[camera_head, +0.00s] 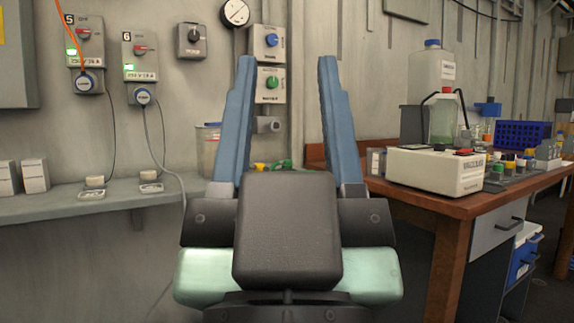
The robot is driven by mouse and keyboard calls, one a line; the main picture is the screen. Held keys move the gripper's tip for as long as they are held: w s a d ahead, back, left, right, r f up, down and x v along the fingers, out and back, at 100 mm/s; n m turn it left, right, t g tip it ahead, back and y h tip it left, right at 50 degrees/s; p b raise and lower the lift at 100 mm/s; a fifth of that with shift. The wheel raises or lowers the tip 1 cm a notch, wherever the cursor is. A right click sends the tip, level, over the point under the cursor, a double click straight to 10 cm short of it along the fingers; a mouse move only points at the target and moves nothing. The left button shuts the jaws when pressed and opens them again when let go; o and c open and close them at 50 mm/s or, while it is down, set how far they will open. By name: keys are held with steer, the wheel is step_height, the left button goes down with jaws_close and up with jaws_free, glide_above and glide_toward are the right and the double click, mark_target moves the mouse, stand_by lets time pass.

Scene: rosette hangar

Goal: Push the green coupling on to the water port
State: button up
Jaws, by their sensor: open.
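My gripper (285,68) is open and empty, its two blue fingers standing well apart in the middle of the view. Between the fingers, on the back wall, are a plate with a blue knob (271,40) and below it a plate with a green knob (275,82). Under these a short grey port (265,124) sticks out of the wall; I cannot read a label on it. A small green piece (284,164), perhaps the coupling, shows low between the fingers beside something yellow. My gripper's body hides its lower part.
A grey shelf (100,205) runs along the left wall under two numbered boxes with cables. A wooden bench (455,205) at the right bears a white instrument (437,170), a large bottle (431,75) and a blue rack (523,134).

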step_height(320, 180, up, 44)
steer(key=p, duration=4.3)
steer(key=shift+w+r, duration=0.1)
steer(key=shift+w, duration=0.05)
